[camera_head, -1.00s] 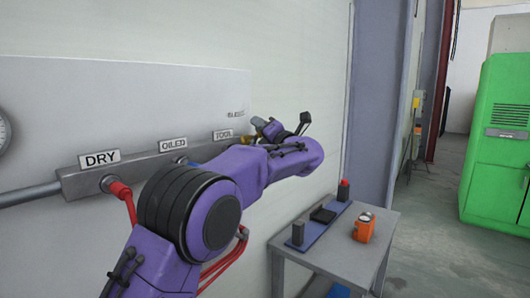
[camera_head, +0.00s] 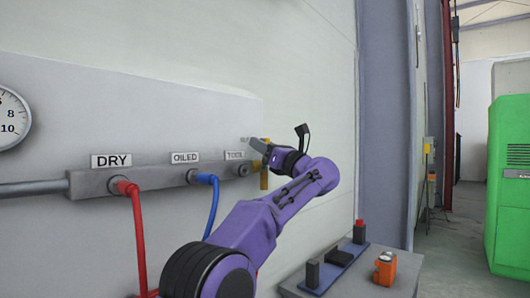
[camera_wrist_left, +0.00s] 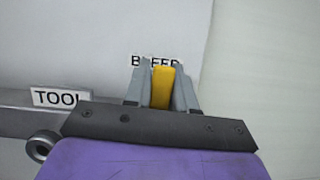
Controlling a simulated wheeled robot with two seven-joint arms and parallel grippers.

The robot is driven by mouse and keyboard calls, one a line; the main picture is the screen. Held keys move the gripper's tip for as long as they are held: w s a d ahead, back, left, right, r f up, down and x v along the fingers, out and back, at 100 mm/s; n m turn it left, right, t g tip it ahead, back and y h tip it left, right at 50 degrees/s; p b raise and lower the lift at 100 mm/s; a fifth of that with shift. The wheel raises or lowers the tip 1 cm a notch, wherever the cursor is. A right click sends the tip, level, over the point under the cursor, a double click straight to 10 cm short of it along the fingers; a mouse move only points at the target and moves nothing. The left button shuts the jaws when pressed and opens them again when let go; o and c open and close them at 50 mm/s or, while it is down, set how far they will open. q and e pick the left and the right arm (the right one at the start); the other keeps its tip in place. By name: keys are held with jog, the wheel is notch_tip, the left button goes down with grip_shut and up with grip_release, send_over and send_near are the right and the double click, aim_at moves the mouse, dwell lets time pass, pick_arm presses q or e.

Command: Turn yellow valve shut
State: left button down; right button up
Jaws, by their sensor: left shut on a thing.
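The yellow valve handle (camera_wrist_left: 161,87) stands between the two grey fingers of my left gripper (camera_wrist_left: 162,88) in the left wrist view, just under the BLEED label (camera_wrist_left: 155,61). The fingers are shut on the handle. In the head view my left gripper (camera_head: 262,146) is at the right end of the grey manifold (camera_head: 150,179), and part of the yellow valve (camera_head: 264,179) shows below it, pointing down. The valve's body is mostly hidden by the gripper. My right gripper is not in view.
A red hose (camera_head: 138,232) and a blue hose (camera_head: 213,207) hang from the DRY and OILED ports. A gauge (camera_head: 10,117) is at the left. A small table at lower right bears a blue rack (camera_head: 332,268) and an orange device (camera_head: 385,268). A green cabinet (camera_head: 508,190) stands far right.

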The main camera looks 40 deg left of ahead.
pick_arm(q)
jog(key=shift+s+f+n, duration=0.1)
jog(key=shift+f+n, duration=0.2)
jog(key=shift+n, duration=0.3)
jog(key=c, duration=1)
grip_release()
jog(key=shift+s+r, duration=0.1)
jog(key=shift+r, duration=0.05)
jog(key=b+v, duration=0.3)
jog(key=v, duration=0.7)
jog(key=shift+d, duration=0.3)
